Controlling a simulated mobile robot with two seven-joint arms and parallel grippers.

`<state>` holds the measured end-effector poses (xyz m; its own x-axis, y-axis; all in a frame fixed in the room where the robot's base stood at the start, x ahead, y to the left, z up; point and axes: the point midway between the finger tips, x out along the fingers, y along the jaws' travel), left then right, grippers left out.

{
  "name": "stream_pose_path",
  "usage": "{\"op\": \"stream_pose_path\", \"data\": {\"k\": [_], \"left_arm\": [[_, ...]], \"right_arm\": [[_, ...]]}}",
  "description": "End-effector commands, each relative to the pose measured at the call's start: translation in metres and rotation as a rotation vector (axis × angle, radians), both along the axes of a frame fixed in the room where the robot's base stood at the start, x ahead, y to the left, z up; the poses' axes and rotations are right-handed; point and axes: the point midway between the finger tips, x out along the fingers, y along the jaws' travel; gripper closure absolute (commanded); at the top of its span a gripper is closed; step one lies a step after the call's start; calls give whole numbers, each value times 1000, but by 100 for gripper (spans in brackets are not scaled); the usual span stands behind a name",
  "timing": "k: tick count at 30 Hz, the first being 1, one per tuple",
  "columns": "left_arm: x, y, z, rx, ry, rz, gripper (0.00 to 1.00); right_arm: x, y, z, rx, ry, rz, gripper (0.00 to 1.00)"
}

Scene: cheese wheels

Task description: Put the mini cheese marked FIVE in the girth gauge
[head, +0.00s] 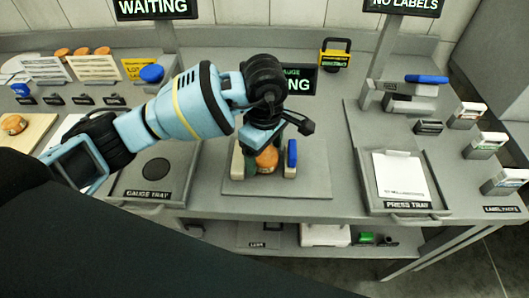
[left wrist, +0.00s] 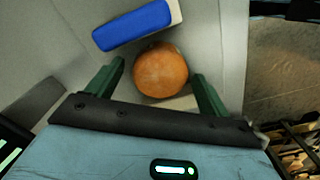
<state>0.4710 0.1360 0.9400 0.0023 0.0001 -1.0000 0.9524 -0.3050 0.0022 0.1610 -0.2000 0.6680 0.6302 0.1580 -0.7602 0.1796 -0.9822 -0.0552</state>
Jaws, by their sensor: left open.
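A small round orange-brown mini cheese (head: 266,159) sits between the pale jaws of the girth gauge (head: 291,172), on a grey base plate. It also shows in the left wrist view (left wrist: 160,70), beside the gauge's blue-faced block (left wrist: 132,27). No FIVE mark can be read on it. My left gripper (head: 266,146) is directly over the cheese, pointing down. In the left wrist view its green fingers (left wrist: 158,72) are open, one on each side of the cheese; I cannot tell whether they touch it. My right gripper is not in view.
The gauge tray (head: 155,170) with a dark round spot is left of the gauge. The press tray (head: 400,178) with white paper is on the right. Another cheese (head: 14,124) sits on a board at far left. A sign reading "...NG" (head: 300,82) stands behind the gauge.

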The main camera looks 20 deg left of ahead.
Motion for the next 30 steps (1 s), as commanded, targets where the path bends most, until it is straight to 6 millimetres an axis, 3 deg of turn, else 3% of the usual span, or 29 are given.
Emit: {"op": "stream_pose_path", "data": {"k": [9,15,21,30], "left_arm": [[1,0,63,0,-4,-1,20],[1,0,95,-1,-2,0,20],[0,0,109,0,1,0,20],[0,0,111,0,1,0,20]], "right_arm": [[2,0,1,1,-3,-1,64],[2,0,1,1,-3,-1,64],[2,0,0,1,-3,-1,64],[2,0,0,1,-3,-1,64]]}}
